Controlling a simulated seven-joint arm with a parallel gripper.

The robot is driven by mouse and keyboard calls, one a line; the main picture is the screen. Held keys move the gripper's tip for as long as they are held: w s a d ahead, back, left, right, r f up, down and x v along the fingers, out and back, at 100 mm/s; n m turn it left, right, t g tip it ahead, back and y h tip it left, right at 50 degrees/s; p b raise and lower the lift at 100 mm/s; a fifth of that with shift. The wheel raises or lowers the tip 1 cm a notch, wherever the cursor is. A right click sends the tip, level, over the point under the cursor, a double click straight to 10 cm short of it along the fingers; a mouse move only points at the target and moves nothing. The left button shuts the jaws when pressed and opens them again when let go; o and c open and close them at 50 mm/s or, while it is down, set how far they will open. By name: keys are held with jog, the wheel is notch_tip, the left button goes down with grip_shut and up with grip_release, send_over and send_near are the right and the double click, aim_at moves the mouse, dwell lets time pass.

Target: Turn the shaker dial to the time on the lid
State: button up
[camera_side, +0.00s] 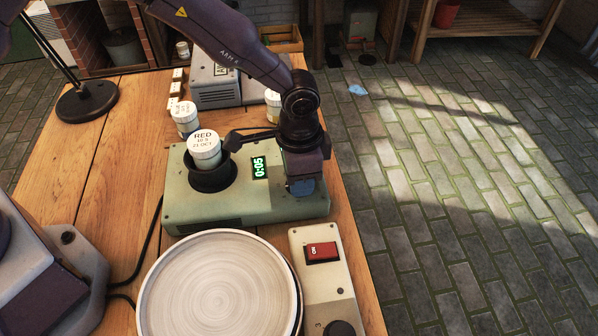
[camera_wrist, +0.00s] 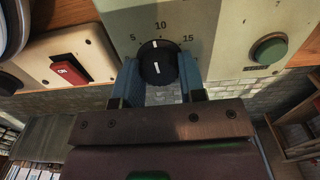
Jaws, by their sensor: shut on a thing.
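The green shaker (camera_side: 190,215) stands on the table with a white-lidded jar (camera_side: 203,136) upright in its black cup (camera_side: 212,181). The lid reads RED, 10 S, 21 OCT, in small print. The shaker's display (camera_side: 259,168) reads 0:05. My gripper (camera_side: 303,185) is at the shaker's right end, where the dial is hidden in the side view. In the wrist view the black dial (camera_wrist: 157,62) sits between my two blue fingers, which are shut on its sides. Its white marks stand nearly upright, below the printed 10, with 5 and 15 to either side.
A green button (camera_wrist: 270,50) is on the same panel, right of the dial in the wrist view. A round wheel plate (camera_side: 218,285) and a box with a red switch (camera_side: 321,252) are in front of the shaker. More jars (camera_side: 185,118) stand behind it.

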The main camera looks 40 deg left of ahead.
jog(key=shift+m, duration=1.2)
jog(key=o, duration=0.9)
jog(key=shift+r, duration=0.1)
notch_tip(320, 180, up, 13)
jog(key=shift+f, duration=0.1)
